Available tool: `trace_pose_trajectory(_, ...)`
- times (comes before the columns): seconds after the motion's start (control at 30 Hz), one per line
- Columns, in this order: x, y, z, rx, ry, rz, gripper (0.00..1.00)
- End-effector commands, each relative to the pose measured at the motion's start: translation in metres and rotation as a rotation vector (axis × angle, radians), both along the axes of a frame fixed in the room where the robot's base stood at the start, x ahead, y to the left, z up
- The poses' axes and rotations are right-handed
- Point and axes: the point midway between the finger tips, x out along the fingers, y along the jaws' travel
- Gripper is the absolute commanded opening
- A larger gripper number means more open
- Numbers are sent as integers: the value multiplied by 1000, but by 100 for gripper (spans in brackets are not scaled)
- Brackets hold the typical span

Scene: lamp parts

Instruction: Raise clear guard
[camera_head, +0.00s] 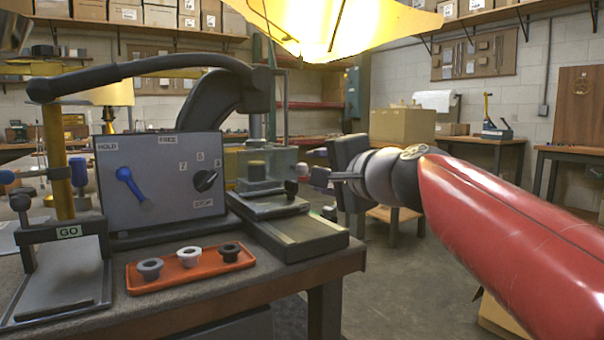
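The clear guard (284,158) is a see-through box on the bench, right of the grey control panel. It looks lowered over a dark round part with a yellowish top (257,169). A small pinkish knob (303,169) shows at its right side and may be its handle. My gripper (321,177) is just right of the guard, pointing left, with its fingers close to the knob. I see a small gap between the knob and the nearest finger, but depth is unclear. The fingers overlap in this view, so their opening is hidden.
The grey panel (160,180) carries a blue lever (130,186) and a black dial (205,180). An orange tray (190,268) with three small parts lies in front. A black-framed slide (295,236) sits below the guard. A yellow lampshade hangs above.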

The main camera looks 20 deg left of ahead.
Motion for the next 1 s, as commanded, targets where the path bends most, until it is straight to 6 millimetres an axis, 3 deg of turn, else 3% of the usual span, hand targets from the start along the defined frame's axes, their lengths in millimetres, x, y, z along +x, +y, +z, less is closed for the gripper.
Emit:
trace_pose_trajectory(0.4,40,45,-5,-3,1,1,44)
trace_pose_trajectory(0.77,45,51,-7,-4,-2,-1,44)
trace_pose_trajectory(1.0,45,51,-8,-4,-2,-1,16)
